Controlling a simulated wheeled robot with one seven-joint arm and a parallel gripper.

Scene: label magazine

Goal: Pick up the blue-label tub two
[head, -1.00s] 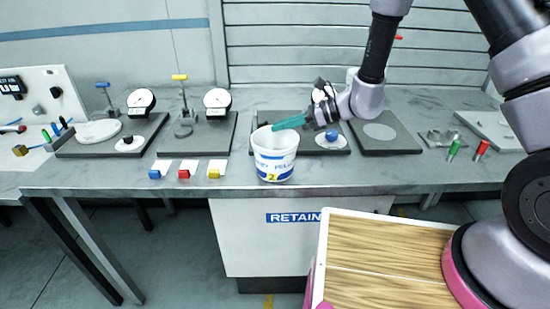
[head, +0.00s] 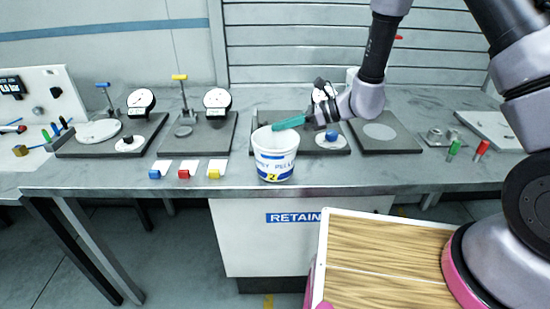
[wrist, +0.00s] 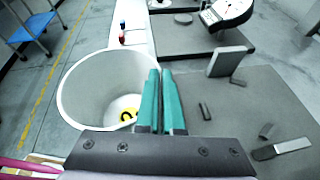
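The blue-label tub two (head: 275,160) is a white open tub with a blue-printed label and a yellow patch marked 2. It stands upright at the bench's front edge. My gripper (head: 274,127), with teal fingers, reaches in from the right at the tub's far rim. In the wrist view the tub (wrist: 85,85) is seen from above, with a yellow 2 mark inside it. The gripper (wrist: 161,72) is nearly closed there at the tub's rim, with the wall seemingly pinched between the fingers. The fingers partly hide that rim.
Red, blue and yellow blocks (head: 184,173) lie left of the tub. Dial gauge stands (head: 205,132) and grey plates (head: 385,138) stand behind and to the right. A green and a red cylinder (head: 482,148) are at right. The bench's front edge (head: 345,190) is close to the tub.

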